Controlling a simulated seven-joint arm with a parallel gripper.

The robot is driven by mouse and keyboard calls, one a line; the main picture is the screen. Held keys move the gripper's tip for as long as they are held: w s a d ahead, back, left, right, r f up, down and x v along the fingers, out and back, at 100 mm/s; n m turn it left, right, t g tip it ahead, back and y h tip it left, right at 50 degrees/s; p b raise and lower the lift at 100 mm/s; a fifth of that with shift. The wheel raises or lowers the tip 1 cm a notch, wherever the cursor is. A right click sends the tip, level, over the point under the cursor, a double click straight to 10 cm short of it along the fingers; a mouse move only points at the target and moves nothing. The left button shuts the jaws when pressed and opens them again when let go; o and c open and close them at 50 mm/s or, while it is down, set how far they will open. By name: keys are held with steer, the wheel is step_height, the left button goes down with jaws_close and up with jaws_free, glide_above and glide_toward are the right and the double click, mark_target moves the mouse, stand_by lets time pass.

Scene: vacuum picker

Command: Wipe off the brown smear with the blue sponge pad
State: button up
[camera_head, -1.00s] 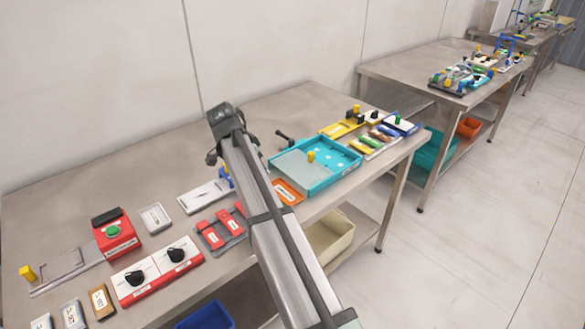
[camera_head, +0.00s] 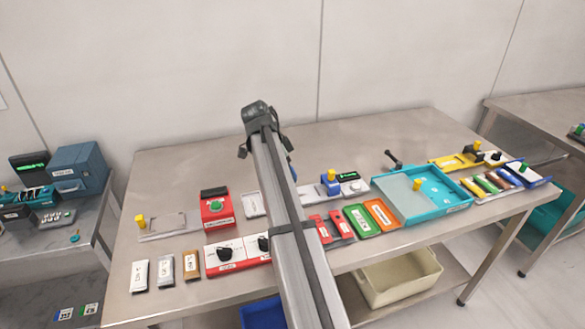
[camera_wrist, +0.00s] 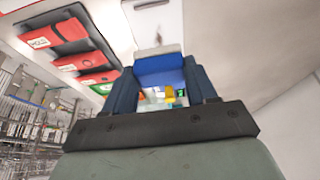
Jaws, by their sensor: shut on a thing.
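My gripper (camera_wrist: 161,80) shows in the wrist view with its two dark fingers shut on the blue sponge pad (camera_wrist: 160,68). The pad has a bright blue body and a greyish edge at its far side. In the head view my arm hides the gripper and most of the pad. I cannot make out the brown smear clearly. A small faint dark mark (camera_wrist: 158,40) lies on the pale surface beyond the pad in the wrist view, but I cannot tell what it is.
The steel table (camera_head: 360,130) has free room along its back. A red box with a green button (camera_head: 215,206), a red-and-white knob panel (camera_head: 225,253), red pieces (camera_head: 341,223), a green tray (camera_head: 362,221), an orange tray (camera_head: 382,213) and a teal tray (camera_head: 466,185) stand around my arm.

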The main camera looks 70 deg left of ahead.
steer(key=shift+f, duration=2.7)
steer(key=shift+w+f, duration=0.7)
steer(key=shift+f, duration=0.2)
steer(key=shift+c, duration=0.3)
steer(key=shift+w, duration=2.65)
steer(key=shift+s, duration=3.1)
steer(key=shift+s+r, duration=0.1)
steer(key=shift+s, duration=0.2)
steer(key=shift+w+r, duration=0.1)
steer(key=shift+r, duration=3.9)
